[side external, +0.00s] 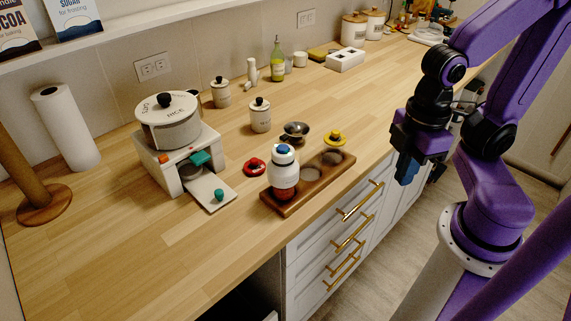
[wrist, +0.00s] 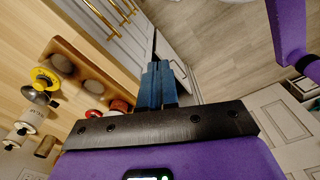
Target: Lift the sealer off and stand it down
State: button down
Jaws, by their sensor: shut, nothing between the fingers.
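The sealer (side external: 283,170) appears to be the white, bottle-shaped piece with a blue top. It sits upright on a red jar (side external: 285,193) at the near end of a wooden tray (side external: 317,189). The tray has round recesses, and those beyond the sealer look empty; it also shows in the wrist view (wrist: 84,70). My gripper (side external: 406,170) hangs to the right of the tray, beyond the counter edge and apart from everything. Its blue fingers (wrist: 155,85) are together and empty. In the wrist view the sealer is mostly hidden behind my gripper body.
A red ring-shaped piece (side external: 255,167) lies left of the sealer. A yellow piece with a dark knob (side external: 335,138) and a dark metal bowl (side external: 295,132) stand behind the tray. A white stand (side external: 180,165) carries a pot (side external: 168,124) at left. The front-left counter is clear.

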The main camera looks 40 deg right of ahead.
grip_release()
jog(key=m+t+h, duration=0.2)
jog(key=m+h, duration=0.2)
jog(key=m, duration=2)
send_near(282, 154)
jog(key=x, duration=0.7)
jog(key=shift+d+r, duration=0.1)
jog(key=shift+d, duration=0.05)
jog(key=shift+x, duration=2.95)
